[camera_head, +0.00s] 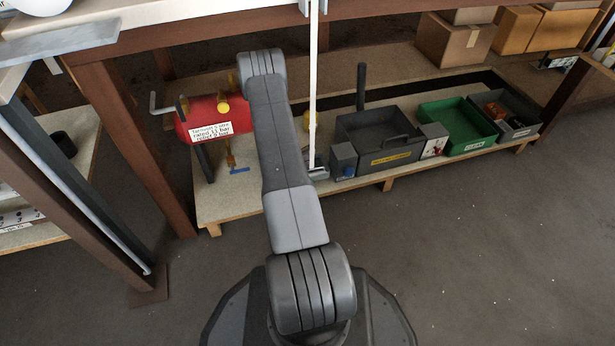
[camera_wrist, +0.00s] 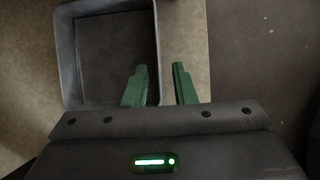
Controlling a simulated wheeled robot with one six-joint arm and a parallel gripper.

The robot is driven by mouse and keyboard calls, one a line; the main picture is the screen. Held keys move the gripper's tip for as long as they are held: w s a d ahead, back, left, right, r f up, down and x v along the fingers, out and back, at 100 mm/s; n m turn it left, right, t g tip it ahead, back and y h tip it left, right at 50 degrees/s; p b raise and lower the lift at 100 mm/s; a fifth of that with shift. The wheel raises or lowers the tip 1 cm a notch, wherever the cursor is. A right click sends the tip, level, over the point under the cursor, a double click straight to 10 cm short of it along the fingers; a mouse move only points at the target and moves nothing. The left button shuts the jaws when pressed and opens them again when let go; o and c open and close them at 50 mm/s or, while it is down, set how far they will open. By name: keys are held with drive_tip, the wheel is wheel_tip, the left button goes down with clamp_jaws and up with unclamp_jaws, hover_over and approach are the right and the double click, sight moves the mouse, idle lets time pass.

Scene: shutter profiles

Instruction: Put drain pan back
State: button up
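A grey, open-topped rectangular pan (camera_wrist: 66,62), which looks like the drain pan, fills the left of the wrist view on a pale board. Its inside is dark and looks empty. My gripper (camera_wrist: 160,84) is open, with two green fingers. The pan's right wall runs between them: the left finger overlaps the pan's inside, the right finger is outside. I cannot tell whether they touch the wall. In the head view my arm hides the gripper. A red tank (camera_head: 194,125) with a white label stands at left; a yellow fitting (camera_head: 230,153) hangs below it above a blue mark (camera_head: 239,171).
On the low shelf (camera_head: 235,205) stand a dark bin with a yellow label (camera_head: 371,166), a green bin (camera_head: 450,122) and a grey bin (camera_head: 525,124). A pale vertical post (camera_head: 313,80) is just right of my arm. Cardboard boxes (camera_head: 453,42) sit behind. The floor in front is clear.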

drive_tip(key=shift+r, duration=0.2)
drive_tip(key=p+v, duration=0.3)
drive_tip(key=v, duration=0.4)
drive_tip(key=shift+o, duration=0.3)
drive_tip(key=shift+s+a+r, duration=0.1)
drive_tip(key=shift+r, duration=0.05)
idle(0.7)
